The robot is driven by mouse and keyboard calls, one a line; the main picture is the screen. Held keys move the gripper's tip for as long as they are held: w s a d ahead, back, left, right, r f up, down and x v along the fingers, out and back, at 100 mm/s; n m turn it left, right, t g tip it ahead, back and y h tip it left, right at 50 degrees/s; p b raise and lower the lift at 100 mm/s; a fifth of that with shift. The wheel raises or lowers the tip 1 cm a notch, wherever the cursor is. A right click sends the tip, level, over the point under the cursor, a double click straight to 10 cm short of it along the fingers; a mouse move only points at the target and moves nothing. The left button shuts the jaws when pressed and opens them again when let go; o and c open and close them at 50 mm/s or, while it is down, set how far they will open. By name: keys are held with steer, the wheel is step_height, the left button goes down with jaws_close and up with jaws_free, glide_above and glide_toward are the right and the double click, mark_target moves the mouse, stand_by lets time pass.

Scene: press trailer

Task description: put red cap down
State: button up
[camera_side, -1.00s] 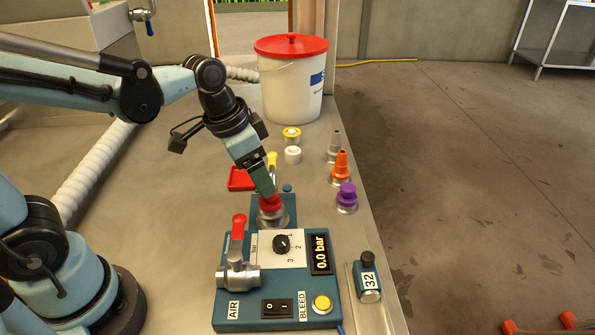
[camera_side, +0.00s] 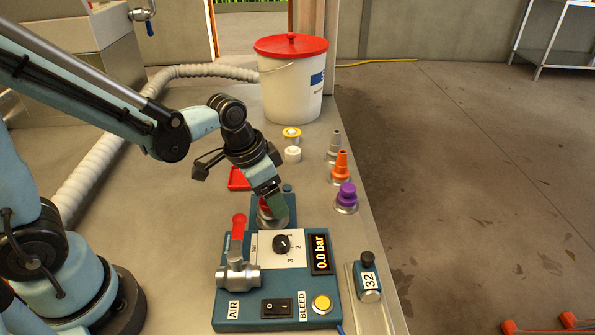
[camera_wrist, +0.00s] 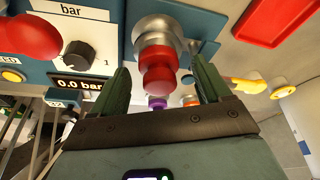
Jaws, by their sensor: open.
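The red cap (camera_side: 265,204) sits on a metal fitting (camera_side: 268,221) at the back of the blue press panel. In the wrist view the red cap (camera_wrist: 158,72) is against the silver fitting (camera_wrist: 155,28), between the fingers. My gripper (camera_side: 279,210) is down at the cap and partly hides it in the side view. In the wrist view my gripper (camera_wrist: 160,68) is open, one finger on each side of the cap, with gaps on both sides.
The panel carries a red-handled valve (camera_side: 238,240), a black knob (camera_side: 282,243) and a 0.0 bar display (camera_side: 320,254). Orange (camera_side: 341,165) and purple (camera_side: 346,195) caps stand to the right. A red tray (camera_side: 238,179) lies behind, left. A white bucket (camera_side: 292,85) stands at the back.

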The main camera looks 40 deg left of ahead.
steer(key=c, duration=1.3)
steer(key=shift+r, duration=0.1)
